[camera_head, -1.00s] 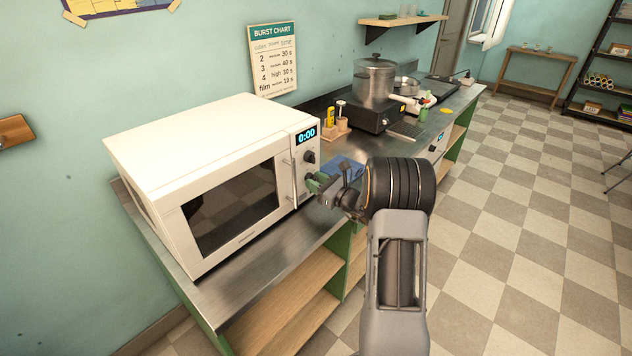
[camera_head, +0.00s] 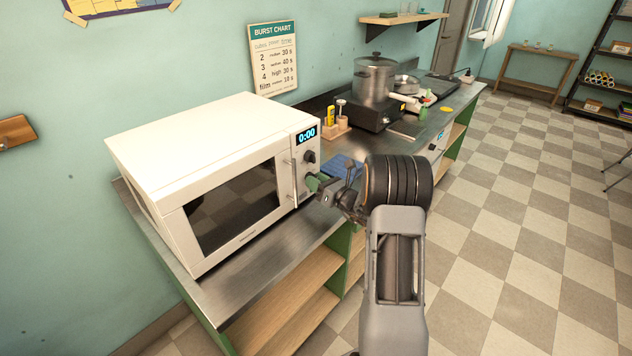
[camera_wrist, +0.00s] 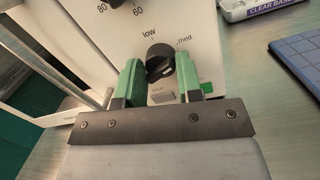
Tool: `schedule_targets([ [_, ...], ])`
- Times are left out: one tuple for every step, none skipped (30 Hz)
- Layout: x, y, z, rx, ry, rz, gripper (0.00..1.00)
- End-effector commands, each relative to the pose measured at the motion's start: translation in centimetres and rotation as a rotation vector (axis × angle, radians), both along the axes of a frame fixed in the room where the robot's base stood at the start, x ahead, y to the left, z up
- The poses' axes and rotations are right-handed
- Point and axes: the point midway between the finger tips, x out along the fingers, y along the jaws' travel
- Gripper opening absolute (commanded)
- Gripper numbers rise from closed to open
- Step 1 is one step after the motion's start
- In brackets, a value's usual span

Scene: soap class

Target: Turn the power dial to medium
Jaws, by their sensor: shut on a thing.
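The white microwave (camera_head: 200,170) stands on the steel counter at the left, its display (camera_head: 307,135) reading 0:00. In the wrist view the black power dial (camera_wrist: 159,54) sits below an upper dial, with "low" printed above it and "med" to its upper right. My gripper (camera_wrist: 158,78) is shut on the power dial, one green finger on each side. In the head view my gripper (camera_head: 317,183) reaches the lower part of the control panel and hides the power dial. I cannot tell exactly which mark the dial points to.
The upper dial (camera_head: 309,156) is just above my gripper. The door handle (camera_head: 292,180) stands out close to its left. A blue mat (camera_head: 347,168) lies on the counter to the right. Farther back are a hot plate (camera_head: 378,118) and a pot (camera_head: 375,82).

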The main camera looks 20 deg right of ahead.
Motion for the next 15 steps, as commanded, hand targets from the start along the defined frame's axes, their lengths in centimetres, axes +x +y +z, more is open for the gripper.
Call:
schedule_targets([
  [0.02, -0.08, 0.08, 0.0, -0.003, -0.002, 0.09],
  [0.02, -0.08, 0.08, 0.0, -0.003, -0.002, 0.09],
  [0.02, -0.08, 0.08, -0.001, -0.002, -0.002, 0.09],
  [0.03, -0.09, 0.08, -0.001, -0.002, -0.002, 0.09],
  [0.02, -0.08, 0.08, -0.001, -0.002, -0.002, 0.09],
  [0.02, -0.08, 0.08, -0.001, -0.002, -0.002, 0.37],
  [0.02, -0.08, 0.07, -0.001, -0.002, -0.002, 0.4],
  [0.02, -0.07, 0.06, -0.001, -0.002, -0.002, 0.43],
  [0.01, -0.06, 0.06, -0.001, -0.002, -0.002, 0.47],
  [0.02, -0.04, 0.05, -0.001, -0.001, -0.001, 0.49],
  [0.01, -0.03, 0.04, -0.001, -0.002, 0.0, 0.52],
  [0.01, -0.01, 0.04, 0.0, -0.001, 0.0, 0.56],
  [0.01, 0.0, 0.03, 0.0, -0.001, 0.0, 0.57],
  [0.02, 0.0, 0.03, 0.0, -0.001, 0.0, 0.57],
  [0.01, 0.01, 0.02, -0.001, 0.0, 0.0, 0.57],
])
